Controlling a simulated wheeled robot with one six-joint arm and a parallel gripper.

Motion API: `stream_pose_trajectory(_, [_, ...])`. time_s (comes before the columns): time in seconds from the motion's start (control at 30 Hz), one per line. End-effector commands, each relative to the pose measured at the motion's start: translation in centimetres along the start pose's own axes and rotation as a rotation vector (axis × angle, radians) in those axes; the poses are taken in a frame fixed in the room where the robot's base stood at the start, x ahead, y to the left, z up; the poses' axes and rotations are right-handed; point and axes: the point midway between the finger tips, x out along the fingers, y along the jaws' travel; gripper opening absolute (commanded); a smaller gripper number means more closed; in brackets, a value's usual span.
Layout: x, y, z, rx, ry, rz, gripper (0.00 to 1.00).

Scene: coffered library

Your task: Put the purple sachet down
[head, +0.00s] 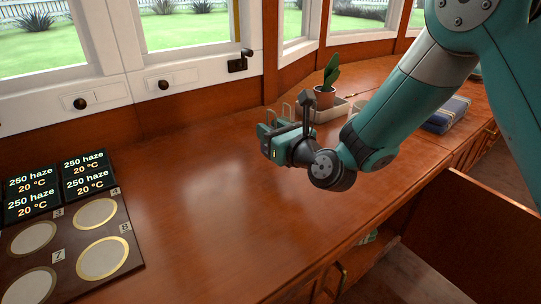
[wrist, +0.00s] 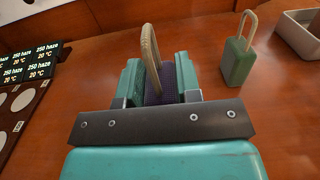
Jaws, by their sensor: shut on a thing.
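In the wrist view my gripper (wrist: 160,82) is shut on the purple sachet (wrist: 154,88). A strip of its dark purple, textured body shows between the teal fingers, and a beige loop handle stands up from it. The rest of the sachet is hidden by the fingers and the wrist. In the head view my gripper (head: 268,140) is over the wooden counter (head: 200,190), with a pale loop showing at its top. I cannot tell whether the sachet touches the counter.
A green tag-like sachet (wrist: 238,58) with a beige loop stands right of my gripper. A pale tray (wrist: 302,32) lies beyond it. A dark numbered panel (head: 68,246) lies left. The middle counter is clear.

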Motion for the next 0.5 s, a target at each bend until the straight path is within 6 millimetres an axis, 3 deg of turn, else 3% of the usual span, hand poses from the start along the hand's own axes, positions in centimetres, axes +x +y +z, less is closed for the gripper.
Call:
stream_pose_trajectory(0.23, [0.0,0.0,-3.9,0.001,0.001,0.000,0.08])
stream_pose_trajectory(0.5, [0.0,0.0,-4.0,-0.001,0.000,0.000,0.08])
